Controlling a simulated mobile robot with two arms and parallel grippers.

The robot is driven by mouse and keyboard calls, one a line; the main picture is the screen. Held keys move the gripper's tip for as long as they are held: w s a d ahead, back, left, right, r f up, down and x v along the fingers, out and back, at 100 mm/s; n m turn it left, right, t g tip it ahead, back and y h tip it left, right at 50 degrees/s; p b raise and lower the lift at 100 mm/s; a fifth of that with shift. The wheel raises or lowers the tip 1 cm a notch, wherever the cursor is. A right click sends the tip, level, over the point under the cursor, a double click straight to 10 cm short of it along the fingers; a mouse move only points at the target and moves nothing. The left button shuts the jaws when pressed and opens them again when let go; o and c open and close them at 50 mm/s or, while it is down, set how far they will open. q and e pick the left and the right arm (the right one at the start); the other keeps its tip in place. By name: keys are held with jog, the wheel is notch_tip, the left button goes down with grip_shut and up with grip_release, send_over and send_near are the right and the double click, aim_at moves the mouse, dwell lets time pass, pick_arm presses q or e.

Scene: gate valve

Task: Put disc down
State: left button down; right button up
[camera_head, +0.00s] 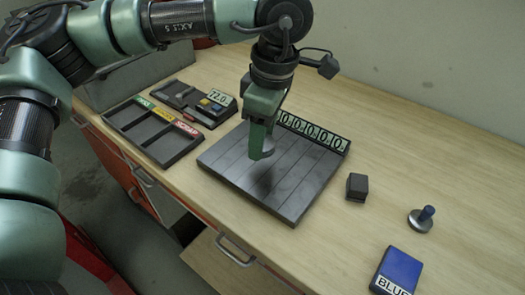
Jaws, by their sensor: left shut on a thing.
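My left gripper (262,148) is over the dark slatted board (290,195), pointing down. It is shut on a small grey disc (267,145), of which only a part shows beside the fingers. The disc appears to be held a little above the board, with a dark shadow below it. The board has a strip of pale number labels (312,131) along its far edge. My right gripper is not in view.
A tray with three labelled compartments (152,133) and a device with a display (197,103) stand left of the board. The table (440,150) is clear at the far right.

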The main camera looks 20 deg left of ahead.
aim_at(262, 167)
pick_arm(q)
jog(key=shift+f, duration=0.55)
notch_tip(262, 167, down, 4)
jog(key=shift+r, duration=0.1)
jog(key=shift+f, duration=0.2)
jog(key=c, duration=0.7)
grip_release()
jog(key=shift+o, duration=0.2)
jog(key=shift+r, duration=0.15)
